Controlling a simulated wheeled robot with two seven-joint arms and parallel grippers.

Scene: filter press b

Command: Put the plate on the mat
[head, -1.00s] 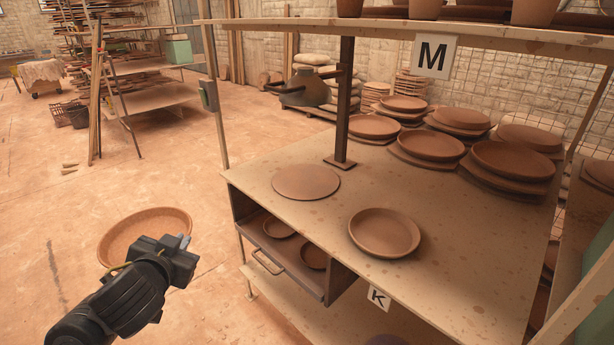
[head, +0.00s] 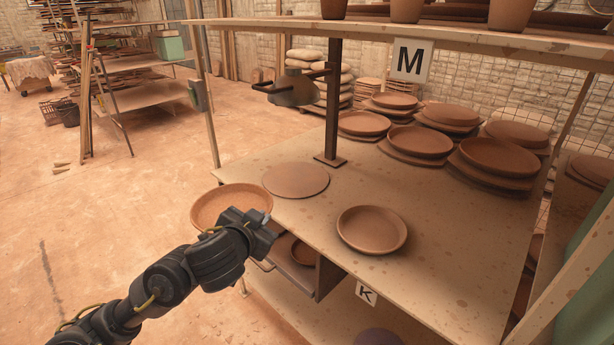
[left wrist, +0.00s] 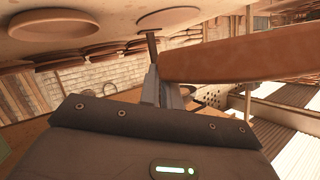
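The terracotta plate (head: 208,207) is a shallow round dish with a raised rim. My left gripper (head: 268,222) is shut on its near right rim and holds it in the air, just left of the table's edge. In the left wrist view the plate (left wrist: 245,55) shows edge-on as a brown band, its end at the fingertips (left wrist: 162,75). The mat (head: 295,180), a flat round brown disc, lies bare on the table, just right of the plate. It also shows at the top of the left wrist view (left wrist: 168,18). My right gripper is out of view.
Another terracotta plate (head: 371,230) sits on the table (head: 440,240) right of the mat. A dark post (head: 332,105) with a clamped arm stands behind the mat. Stacked plates (head: 495,160) fill the back right. An open drawer (head: 305,275) sticks out below the table's front.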

